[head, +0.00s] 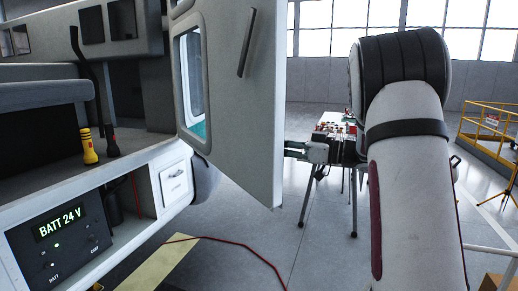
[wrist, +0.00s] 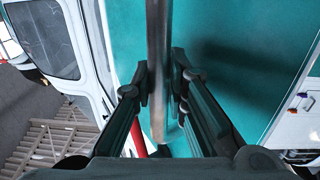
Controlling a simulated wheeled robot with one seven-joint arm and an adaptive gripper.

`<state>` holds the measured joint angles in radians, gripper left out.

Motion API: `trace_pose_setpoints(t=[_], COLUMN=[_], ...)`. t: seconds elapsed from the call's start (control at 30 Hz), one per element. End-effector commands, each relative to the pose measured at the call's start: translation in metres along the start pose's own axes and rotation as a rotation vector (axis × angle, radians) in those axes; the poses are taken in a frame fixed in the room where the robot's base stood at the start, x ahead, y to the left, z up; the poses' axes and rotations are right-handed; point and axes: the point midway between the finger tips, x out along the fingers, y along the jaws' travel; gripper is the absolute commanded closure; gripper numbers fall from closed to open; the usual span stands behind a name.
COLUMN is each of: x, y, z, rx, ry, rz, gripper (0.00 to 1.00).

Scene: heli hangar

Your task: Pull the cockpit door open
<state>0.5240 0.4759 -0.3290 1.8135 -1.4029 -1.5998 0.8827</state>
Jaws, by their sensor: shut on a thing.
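The cockpit door (head: 240,110) stands ajar in the head view, its pale grey inner face with a dark grab handle turned toward me. In the wrist view its teal outer face (wrist: 215,35) fills the middle. A grey metal bar handle (wrist: 158,40) runs along that face. My gripper (wrist: 161,75) is shut on this bar, with one finger on each side. In the head view my gripper (head: 296,149) is at the door's right edge, and its fingertips are partly hidden behind the door.
Left of the door are a cockpit side with a BATT 24 V panel (head: 62,238) and a yellow torch (head: 88,150). A red hose (head: 235,243) lies on the floor. A cluttered table (head: 333,128) and a yellow railing (head: 490,125) stand behind. Floor between is open.

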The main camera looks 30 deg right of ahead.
Motion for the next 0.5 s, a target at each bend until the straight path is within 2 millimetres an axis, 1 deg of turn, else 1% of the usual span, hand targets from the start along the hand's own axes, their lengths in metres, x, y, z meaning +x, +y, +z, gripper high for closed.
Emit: trace_pose_setpoints(t=[0.1, 0.2, 0.5], x=[-0.007, -0.010, -0.011], y=[0.012, 0.017, 0.021], z=[-0.001, -0.001, -0.002], rx=[0.000, -0.001, -0.001], ry=[0.001, 0.001, 0.003], rz=[0.000, -0.001, -0.002], gripper=[1.00, 1.00, 1.00])
